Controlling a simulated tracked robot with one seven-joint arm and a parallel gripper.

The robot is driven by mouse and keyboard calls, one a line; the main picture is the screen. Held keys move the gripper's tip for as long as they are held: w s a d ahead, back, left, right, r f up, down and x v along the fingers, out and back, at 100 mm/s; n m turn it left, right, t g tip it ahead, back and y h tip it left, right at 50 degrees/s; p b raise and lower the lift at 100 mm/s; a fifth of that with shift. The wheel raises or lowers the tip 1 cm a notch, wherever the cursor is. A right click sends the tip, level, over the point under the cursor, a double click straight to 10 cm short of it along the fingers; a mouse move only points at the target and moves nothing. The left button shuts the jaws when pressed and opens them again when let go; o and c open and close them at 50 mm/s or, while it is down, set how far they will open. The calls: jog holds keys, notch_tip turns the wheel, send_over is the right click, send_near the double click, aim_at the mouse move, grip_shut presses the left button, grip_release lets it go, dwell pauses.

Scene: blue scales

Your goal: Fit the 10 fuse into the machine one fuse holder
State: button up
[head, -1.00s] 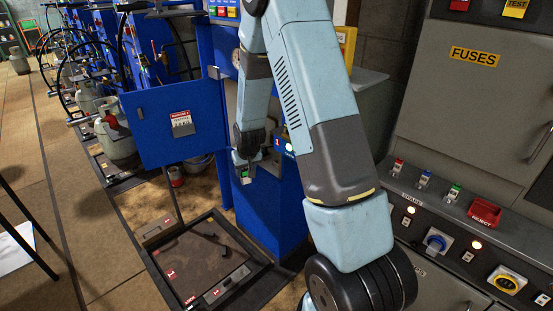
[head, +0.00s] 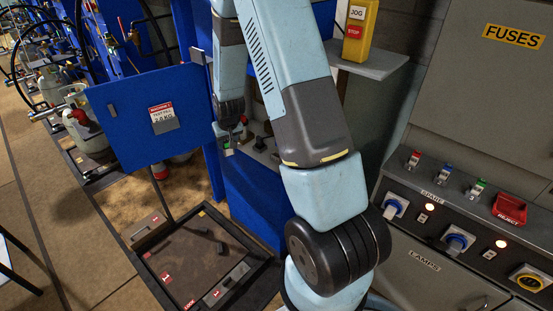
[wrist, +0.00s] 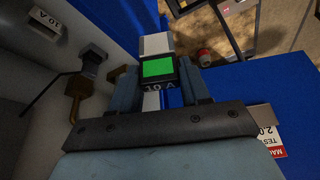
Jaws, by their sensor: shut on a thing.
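The 10 A fuse (wrist: 158,68), a pale block with a bright green face and a 10 A marking, is between my gripper's fingers (wrist: 160,84) in the wrist view. My gripper (head: 228,142) is shut on it, in front of the open machine cabinet (head: 255,195) in the head view. Inside the cabinet, a dark fitting (wrist: 93,60) with a brass part below it is on the pale wall, left of the fuse and apart from it. It may be the fuse holder; I cannot tell for sure.
The blue cabinet door (head: 150,115) stands open at left. A floor tray (head: 200,260) lies below. At right, red, blue and green fuses (head: 444,171) stand on a grey panel beside a red reject tray (head: 510,208). A yellow jog box (head: 360,30) is behind my arm.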

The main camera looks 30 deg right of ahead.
jog(key=shift+a, duration=0.2)
jog(key=shift+s+d+f, duration=0.1)
jog(key=shift+s+f, duration=0.05)
jog(key=shift+f, duration=0.05)
jog(key=s+d+f+m+g+h, duration=0.1)
jog(key=s+d+f+m+h, duration=0.15)
jog(key=d+m, duration=0.5)
jog(key=shift+r+m+g+h, duration=0.95)
jog(key=shift+r+m, duration=1.85)
jog(key=shift+m, duration=0.35)
jog(key=w+d+f, duration=0.2)
jog(key=d+f, duration=0.7)
jog(key=d, duration=0.4)
jog(key=shift+f, duration=1.95)
jog(key=shift+c, duration=0.5)
